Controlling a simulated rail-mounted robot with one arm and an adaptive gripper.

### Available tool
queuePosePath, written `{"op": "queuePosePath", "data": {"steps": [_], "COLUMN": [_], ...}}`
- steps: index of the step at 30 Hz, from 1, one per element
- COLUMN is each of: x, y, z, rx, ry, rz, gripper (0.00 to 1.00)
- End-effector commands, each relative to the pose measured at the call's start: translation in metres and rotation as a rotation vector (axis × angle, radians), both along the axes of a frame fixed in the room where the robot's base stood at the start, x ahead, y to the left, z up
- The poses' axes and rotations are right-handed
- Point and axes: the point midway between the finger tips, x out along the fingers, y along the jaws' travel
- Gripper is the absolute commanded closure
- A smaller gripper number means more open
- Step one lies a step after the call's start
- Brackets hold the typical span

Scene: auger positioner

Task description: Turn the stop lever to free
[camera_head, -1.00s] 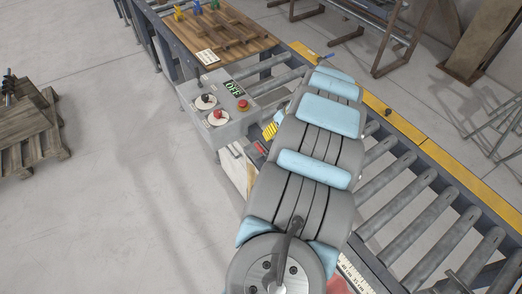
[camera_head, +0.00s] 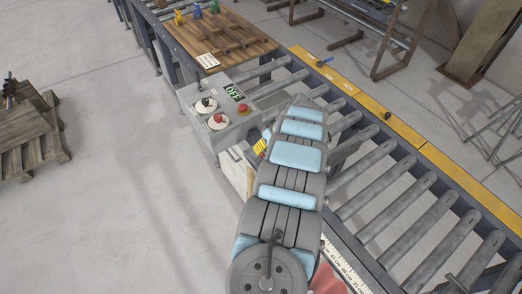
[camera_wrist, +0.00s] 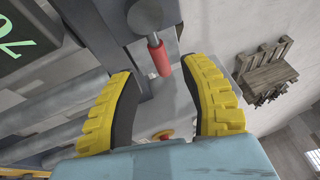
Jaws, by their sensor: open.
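A lever with a red grip (camera_wrist: 160,57) hangs from a grey round hub in the wrist view, with its grip pointing down in the picture. In the head view one yellow finger of my gripper (camera_head: 260,147) shows beside the control box, and my arm hides the rest.
A roller conveyor (camera_head: 385,185) with a yellow rail (camera_head: 375,112) runs right. A pallet stack (camera_head: 30,135) stands left on otherwise open floor.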

Motion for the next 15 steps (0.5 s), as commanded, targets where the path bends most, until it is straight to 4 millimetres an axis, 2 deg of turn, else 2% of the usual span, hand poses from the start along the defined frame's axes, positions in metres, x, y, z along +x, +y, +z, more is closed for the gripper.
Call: {"op": "queuePosePath", "data": {"steps": [15], "x": [0.007], "y": [0.011], "z": [-0.031], "rx": [-0.001], "ry": [-0.001], "rz": [0.001], "gripper": [0.55]}}
